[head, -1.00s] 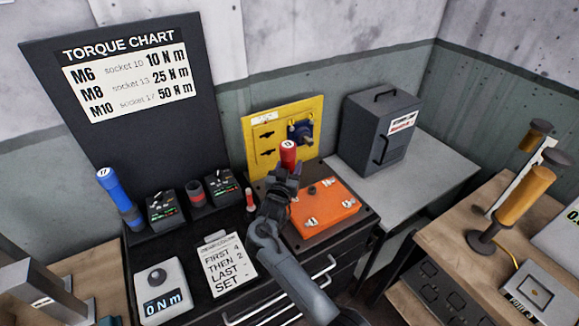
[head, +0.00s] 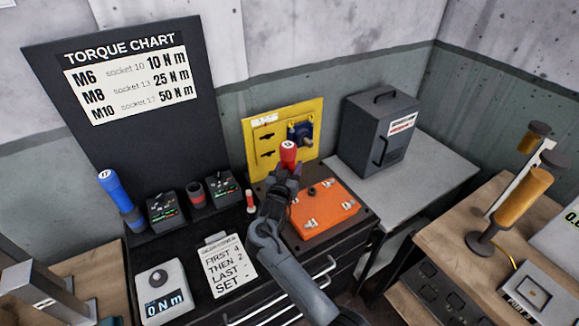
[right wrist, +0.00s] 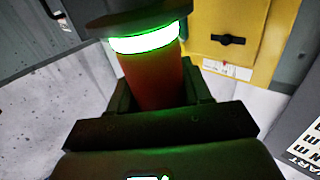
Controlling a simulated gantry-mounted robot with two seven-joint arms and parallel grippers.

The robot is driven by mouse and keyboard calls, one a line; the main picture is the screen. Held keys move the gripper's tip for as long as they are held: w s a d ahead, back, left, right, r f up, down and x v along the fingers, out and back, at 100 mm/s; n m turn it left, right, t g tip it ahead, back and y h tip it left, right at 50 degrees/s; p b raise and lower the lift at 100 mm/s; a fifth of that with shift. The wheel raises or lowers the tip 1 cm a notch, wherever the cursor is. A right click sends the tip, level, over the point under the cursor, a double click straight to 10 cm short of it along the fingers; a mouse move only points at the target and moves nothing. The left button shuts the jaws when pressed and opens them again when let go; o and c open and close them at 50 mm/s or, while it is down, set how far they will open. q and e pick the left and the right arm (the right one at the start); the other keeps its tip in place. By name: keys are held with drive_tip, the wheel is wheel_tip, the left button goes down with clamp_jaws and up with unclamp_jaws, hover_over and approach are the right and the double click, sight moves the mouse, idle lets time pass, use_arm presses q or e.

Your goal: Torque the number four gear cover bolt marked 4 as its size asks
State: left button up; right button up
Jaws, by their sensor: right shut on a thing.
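My right gripper (head: 284,180) is shut on a red torque tool (head: 288,153) and holds it upright at the back left corner of the orange gear cover (head: 325,207). In the right wrist view, the red tool (right wrist: 153,75) has a green-lit ring near its top. The tool's lower end and the bolt under it are hidden by my gripper. Other bolt positions on the cover have small white tags, too small to read. The torque chart (head: 130,80) lists M6 socket 10 at 10 N m, M8 socket 13 at 25 and M10 socket 17 at 50. My left gripper is not in view.
A blue tool (head: 115,192) stands left of two display docks (head: 163,207) and an open holder (head: 195,193). A dial readout (head: 163,300) shows 0 N m beside an order card (head: 228,265). A yellow panel (head: 262,160) and grey cabinet (head: 378,135) stand behind.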

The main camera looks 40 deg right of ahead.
sight(289, 155)
drive_tip(key=shift+r+p, duration=1.65)
drive_tip(key=shift+r, duration=0.7)
drive_tip(key=shift+w, duration=0.15)
